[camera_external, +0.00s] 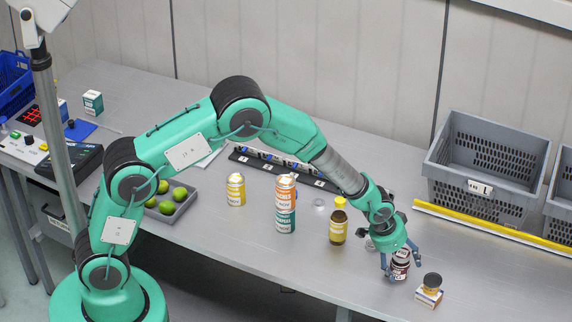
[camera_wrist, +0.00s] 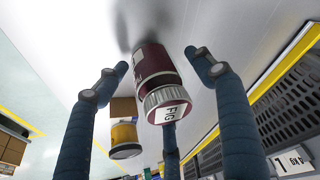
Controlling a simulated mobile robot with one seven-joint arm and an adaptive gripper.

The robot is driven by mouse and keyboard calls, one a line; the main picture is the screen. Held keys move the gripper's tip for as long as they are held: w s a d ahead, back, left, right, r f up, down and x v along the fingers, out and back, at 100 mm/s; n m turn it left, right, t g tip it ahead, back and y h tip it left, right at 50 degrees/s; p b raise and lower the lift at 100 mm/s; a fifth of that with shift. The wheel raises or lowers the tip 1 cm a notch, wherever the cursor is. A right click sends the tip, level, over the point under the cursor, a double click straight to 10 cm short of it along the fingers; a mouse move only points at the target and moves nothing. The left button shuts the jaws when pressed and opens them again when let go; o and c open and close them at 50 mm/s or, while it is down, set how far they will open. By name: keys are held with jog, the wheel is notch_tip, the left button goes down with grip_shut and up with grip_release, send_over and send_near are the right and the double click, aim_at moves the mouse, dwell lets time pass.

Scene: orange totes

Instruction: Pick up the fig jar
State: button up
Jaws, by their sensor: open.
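The fig jar (camera_external: 401,259) stands on the grey table near its front edge, dark red with a white label. In the wrist view the fig jar (camera_wrist: 155,70) shows its ribbed lid marked "FIG". My gripper (camera_external: 402,270) points down over the jar, its fingers spread on both sides. In the wrist view my gripper (camera_wrist: 157,60) is open, with visible gaps between the two side fingers and the jar. A third finger shows near the lid; whether it touches the jar I cannot tell.
A yellow-capped bottle (camera_external: 338,225), a tall stack of cans (camera_external: 285,204) and a yellow can (camera_external: 236,190) stand left. A grey crate (camera_external: 487,205) is behind a yellow strip (camera_external: 490,228).

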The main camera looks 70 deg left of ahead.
aim_at(402, 253)
jog(key=c, duration=1.4)
jog(key=shift+r, duration=0.1)
jog(key=shift+r, duration=0.4)
notch_tip(402, 253, up, 3)
jog(key=shift+f, duration=0.1)
jog(key=s+r+p, duration=0.1)
jog(key=s, duration=1.5)
jog(key=shift+r, duration=0.2)
